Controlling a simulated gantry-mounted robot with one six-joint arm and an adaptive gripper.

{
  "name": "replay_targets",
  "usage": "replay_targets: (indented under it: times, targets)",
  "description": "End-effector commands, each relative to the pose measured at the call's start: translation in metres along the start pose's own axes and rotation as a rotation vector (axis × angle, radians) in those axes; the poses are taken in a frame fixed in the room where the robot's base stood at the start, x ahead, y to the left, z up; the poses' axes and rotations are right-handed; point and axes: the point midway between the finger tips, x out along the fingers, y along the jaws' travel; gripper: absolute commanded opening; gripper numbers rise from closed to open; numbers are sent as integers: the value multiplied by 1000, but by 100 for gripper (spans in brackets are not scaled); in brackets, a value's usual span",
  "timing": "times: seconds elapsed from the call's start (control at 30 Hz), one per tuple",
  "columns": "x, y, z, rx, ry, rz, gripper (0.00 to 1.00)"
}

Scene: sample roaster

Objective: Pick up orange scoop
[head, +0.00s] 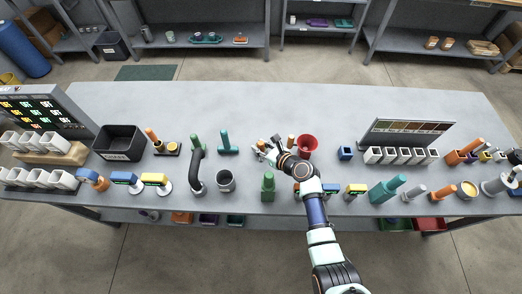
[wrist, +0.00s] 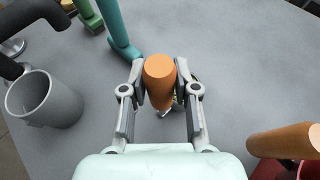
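The orange scoop's handle (wrist: 159,80) stands upright between the fingers of my gripper (wrist: 161,72) in the wrist view. The fingertips lie close against both sides of the handle, and no clear gap shows. The scoop's lower part is hidden below the handle and by the fingers. In the head view my gripper (head: 264,151) is over the middle of the table, and a bit of the orange handle (head: 262,143) shows beside it.
A second orange handle (wrist: 285,141) stands at right, near a red cup (head: 307,146). A grey cup (wrist: 44,99) and a teal tool (wrist: 118,30) are to the left. A green-handled item (head: 268,186) stands in front. The table (head: 300,105) is clear behind.

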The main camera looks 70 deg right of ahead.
Motion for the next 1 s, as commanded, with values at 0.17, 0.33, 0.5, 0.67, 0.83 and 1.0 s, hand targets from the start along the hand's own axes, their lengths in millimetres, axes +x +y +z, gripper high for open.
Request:
replay_targets:
  times: [0.17, 0.33, 0.5, 0.67, 0.83, 1.0]
  targets:
    - [0, 0, 0, 0, 0, 0, 0]
    - [0, 0, 0, 0, -1, 0, 0]
    - [-1, 0, 4, -1, -1, 0, 0]
    - [-9, 0, 22, -2, -3, -1, 0]
    - [-27, 0, 66, -4, -4, -1, 0]
    - [-50, -1, 121, -5, -4, -2, 0]
